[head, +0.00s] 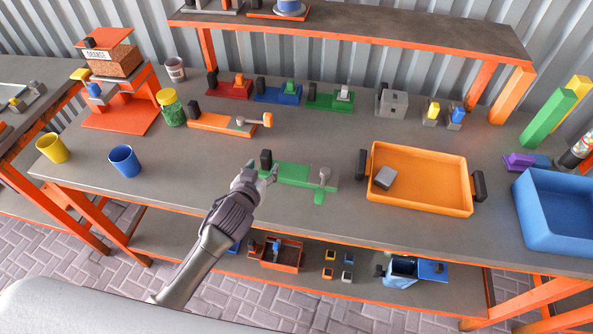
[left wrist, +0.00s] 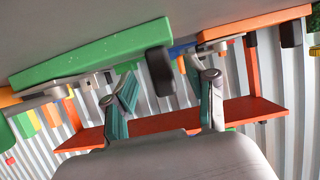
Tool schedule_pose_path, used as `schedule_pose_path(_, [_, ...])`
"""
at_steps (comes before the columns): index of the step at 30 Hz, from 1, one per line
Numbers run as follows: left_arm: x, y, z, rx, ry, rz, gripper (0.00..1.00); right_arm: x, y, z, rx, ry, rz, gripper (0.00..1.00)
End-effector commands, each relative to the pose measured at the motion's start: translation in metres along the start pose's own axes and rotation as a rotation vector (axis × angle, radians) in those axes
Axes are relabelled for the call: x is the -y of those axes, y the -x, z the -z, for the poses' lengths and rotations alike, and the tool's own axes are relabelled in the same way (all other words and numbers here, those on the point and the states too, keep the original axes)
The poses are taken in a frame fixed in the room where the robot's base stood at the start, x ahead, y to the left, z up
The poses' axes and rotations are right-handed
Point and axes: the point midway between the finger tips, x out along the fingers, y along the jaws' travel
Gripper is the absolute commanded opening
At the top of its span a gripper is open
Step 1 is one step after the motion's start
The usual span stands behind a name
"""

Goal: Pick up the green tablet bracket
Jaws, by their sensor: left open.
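A long green piece (head: 285,174) lies flat near the front middle of the table. In the left wrist view the green piece (left wrist: 90,54) crosses the upper left, and the black knob (left wrist: 160,70) shows between the two fingers. I cannot tell whether they touch it. Another green piece (head: 322,101) lies farther back. My right gripper is out of view.
An orange tray (head: 420,199) holding a grey block stands to the right, with a blue bin (head: 560,240) beyond it. An orange piece (head: 213,124) lies behind my gripper. Yellow (head: 53,148) and blue (head: 125,160) cups stand at the left. Table between blue cup and gripper is clear.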

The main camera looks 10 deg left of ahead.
Motion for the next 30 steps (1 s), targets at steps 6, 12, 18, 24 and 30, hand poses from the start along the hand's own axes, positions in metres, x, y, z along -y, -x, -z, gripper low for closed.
schedule_pose_path(6, [0.0,-0.03,0.006,0.0,-0.002,0.0,0.56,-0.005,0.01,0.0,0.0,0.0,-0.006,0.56])
schedule_pose_path(12, [0.0,-0.041,0.004,0.0,-0.001,-0.001,0.56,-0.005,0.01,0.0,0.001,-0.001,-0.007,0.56])
schedule_pose_path(18, [0.0,-0.041,0.004,0.0,-0.001,-0.001,0.55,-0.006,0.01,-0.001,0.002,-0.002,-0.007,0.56])
schedule_pose_path(24, [0.0,-0.04,0.004,0.0,-0.001,0.0,0.21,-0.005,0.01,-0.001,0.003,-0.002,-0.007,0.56])
schedule_pose_path(30, [0.0,-0.04,0.004,0.0,-0.001,0.0,0.0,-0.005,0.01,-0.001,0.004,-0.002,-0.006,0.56])
